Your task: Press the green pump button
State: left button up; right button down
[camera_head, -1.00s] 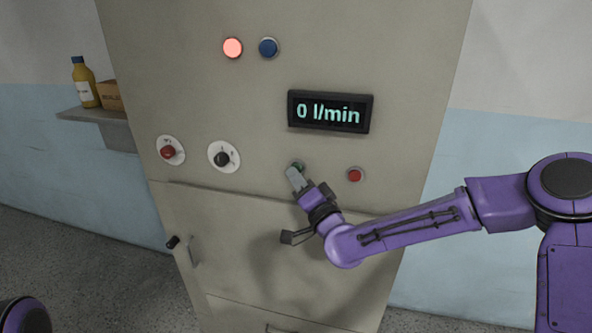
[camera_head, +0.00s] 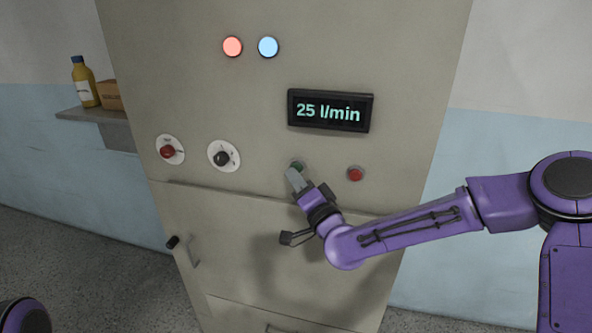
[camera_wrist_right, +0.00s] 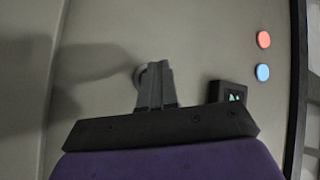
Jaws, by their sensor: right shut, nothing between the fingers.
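The green pump button (camera_head: 298,166) is on the grey cabinet front (camera_head: 260,235), below the display. My right gripper (camera_head: 292,174) is shut and empty, its fingertips at the green button and covering much of it. In the right wrist view the shut fingers (camera_wrist_right: 155,84) overlap the button's round rim (camera_wrist_right: 139,77); whether the button is pushed in cannot be seen. The display (camera_head: 329,111) reads 25 l/min. The red lamp (camera_head: 232,47) and the blue lamp (camera_head: 268,47) are both lit. My left gripper is out of view.
A red button (camera_head: 355,174) sits right of the green one. A red knob (camera_head: 168,152) and a black knob (camera_head: 221,158) are to the left. A door handle (camera_head: 183,247) sticks out below. A shelf (camera_head: 90,115) holds a bottle (camera_head: 84,84) and a box (camera_head: 111,95).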

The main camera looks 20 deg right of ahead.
jog(key=shift+s+a, duration=0.2)
jog(key=shift+s, duration=0.1)
jog(key=shift+s+a+b, duration=0.3)
jog(key=shift+s+a, duration=0.4)
jog(key=shift+s, duration=0.35)
jog(key=shift+s+a+b, duration=0.3)
jog(key=shift+s+a, duration=0.4)
jog(key=shift+s, duration=0.3)
jog(key=s+d+f+g+h+b, duration=0.1)
jog(key=s+d+f+g, duration=0.2)
jog(key=f, duration=0.8)
jog(key=s+d+f+g+h, duration=0.15)
jog(key=s+f+g, duration=0.3)
jog(key=f, duration=0.55)
jog(key=s+d+f+g+h+b, duration=0.1)
jog(key=s+f+g+h, duration=0.2)
jog(key=f, duration=0.8)
jog(key=s+d+f+n+g, duration=0.1)
jog(key=s+d+f+g, duration=0.2)
jog(key=s+f, duration=0.5)
jog(key=s+d+f+n+g+h+b, duration=0.1)
jog(key=s+d+f+g, duration=0.2)
jog(key=s, duration=1.3)
notch_tip(320, 180, down, 5)
jog(key=shift+d+r+n, duration=0.15)
jog(key=shift+d+n, duration=0.25)
jog(key=shift+d, duration=0.75)
